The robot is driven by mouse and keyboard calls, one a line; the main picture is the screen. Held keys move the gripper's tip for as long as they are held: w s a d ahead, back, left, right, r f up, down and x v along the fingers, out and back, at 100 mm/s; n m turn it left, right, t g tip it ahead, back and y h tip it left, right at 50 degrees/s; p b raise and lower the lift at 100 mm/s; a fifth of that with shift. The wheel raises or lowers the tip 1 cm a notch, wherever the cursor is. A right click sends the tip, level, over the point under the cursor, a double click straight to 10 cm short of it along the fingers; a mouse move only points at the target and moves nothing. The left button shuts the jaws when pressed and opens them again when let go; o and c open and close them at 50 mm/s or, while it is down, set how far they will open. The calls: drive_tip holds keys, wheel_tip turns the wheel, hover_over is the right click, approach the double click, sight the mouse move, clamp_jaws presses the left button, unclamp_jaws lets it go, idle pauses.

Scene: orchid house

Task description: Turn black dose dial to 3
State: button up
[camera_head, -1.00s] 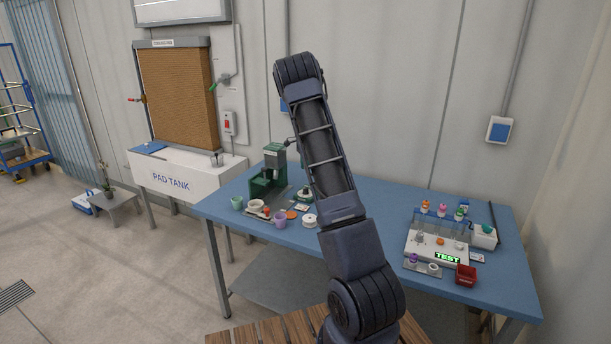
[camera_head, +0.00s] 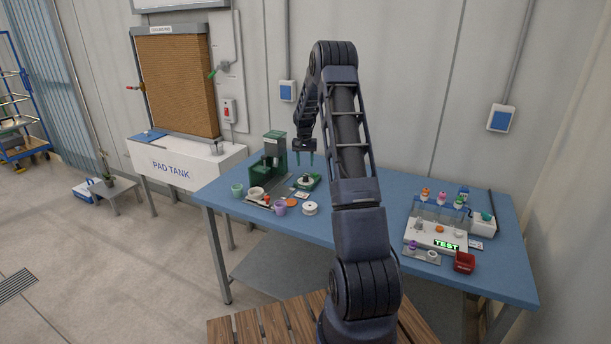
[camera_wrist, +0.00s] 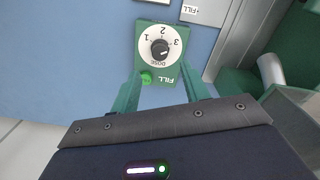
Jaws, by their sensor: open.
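A green button (camera_wrist: 146,77) lies beside the disc. My gripper (camera_wrist: 160,73) is open, its two green fingers spread below the dial and apart from it.
A green machine (camera_head: 272,160) stands left of the dial unit. Cups and a white roll (camera_head: 310,208) are in front. A rack with coloured-top bottles and a TEST display (camera_head: 446,245) is at the right.

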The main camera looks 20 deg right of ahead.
sight(306, 178)
wheel_tip(306, 178, down, 7)
drive_tip(key=shift+d+f, duration=0.1)
idle(0.4)
drive_tip(key=c, duration=1)
